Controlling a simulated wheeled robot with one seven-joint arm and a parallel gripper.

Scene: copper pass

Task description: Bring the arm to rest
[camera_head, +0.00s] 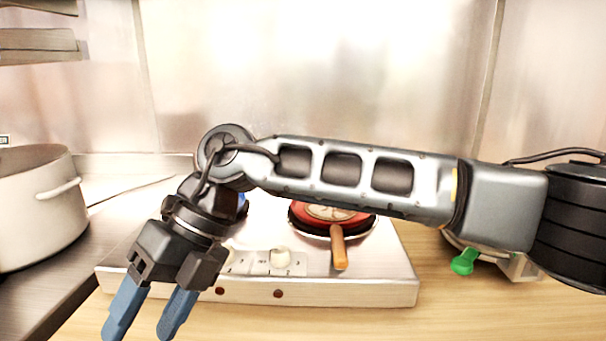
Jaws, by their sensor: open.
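My arm stretches across the view from the right, bent at a joint on the left, and partly hides the stove behind it. My gripper (142,325) hangs downward at the lower left, in front of the stove's front left corner. Its two blue fingers are apart, with nothing seen between them. Its fingertips are close to the bottom edge of the view.
A steel stove (395,287) stands on a wooden counter (440,318). A pan (340,263) with an orange handle and red contents sits on it. A large pale pot (38,215) is at left. A green-knobbed thing (464,262) is partly hidden behind my arm.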

